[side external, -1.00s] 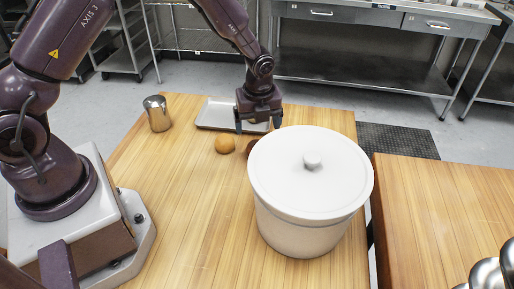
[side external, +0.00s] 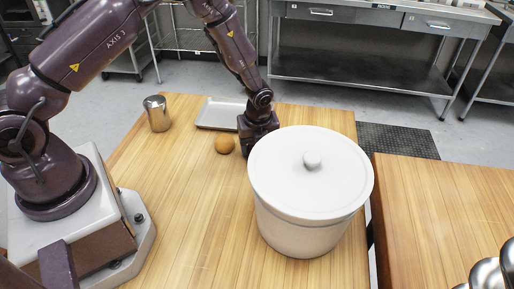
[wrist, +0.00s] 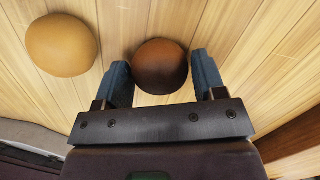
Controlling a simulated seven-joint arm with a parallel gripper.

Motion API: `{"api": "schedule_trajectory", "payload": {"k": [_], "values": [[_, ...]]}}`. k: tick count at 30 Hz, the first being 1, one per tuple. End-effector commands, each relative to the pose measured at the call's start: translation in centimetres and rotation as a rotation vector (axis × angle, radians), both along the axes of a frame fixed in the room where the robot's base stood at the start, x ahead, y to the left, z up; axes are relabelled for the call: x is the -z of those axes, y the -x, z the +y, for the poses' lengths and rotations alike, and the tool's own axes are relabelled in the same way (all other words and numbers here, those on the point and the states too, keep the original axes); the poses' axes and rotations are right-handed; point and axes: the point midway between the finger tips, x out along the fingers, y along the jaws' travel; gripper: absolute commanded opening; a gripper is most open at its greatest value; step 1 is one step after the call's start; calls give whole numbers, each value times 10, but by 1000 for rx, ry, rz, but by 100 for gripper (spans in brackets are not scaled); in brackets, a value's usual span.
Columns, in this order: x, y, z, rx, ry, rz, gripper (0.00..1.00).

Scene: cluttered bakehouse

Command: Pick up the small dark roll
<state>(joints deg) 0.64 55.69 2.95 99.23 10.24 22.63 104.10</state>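The small dark roll (wrist: 160,64) is a round brown bun on the wooden table in the wrist view. My gripper (wrist: 161,76) is open, with one finger on each side of the roll; its left finger is very close to the roll, and contact cannot be told. In the side external view my gripper (side external: 252,148) points down at the table just behind the white pot. The pot lid hides part of the fingers there, and the dark roll is not visible in that view.
A lidded white pot (side external: 306,226) stands close in front of my gripper. A lighter tan roll (side external: 225,144) sits left of it, also in the wrist view (wrist: 62,45). A metal tray (side external: 216,114) and a metal cup (side external: 157,114) stand farther back and left. The front left table is clear.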

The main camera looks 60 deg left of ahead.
Motion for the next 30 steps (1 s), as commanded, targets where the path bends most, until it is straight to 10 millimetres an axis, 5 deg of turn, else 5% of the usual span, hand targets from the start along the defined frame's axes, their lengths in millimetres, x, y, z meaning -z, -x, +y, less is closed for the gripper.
{"api": "schedule_trajectory", "payload": {"k": [3, 17, 23, 30], "values": [[0, 0, 0, 0, 0, 0, 43], [-6, -1, 0, -1, 1, -2, 43], [-33, -1, 0, -1, 1, -5, 43], [-84, 43, -3, -1, 1, -4, 43]]}}
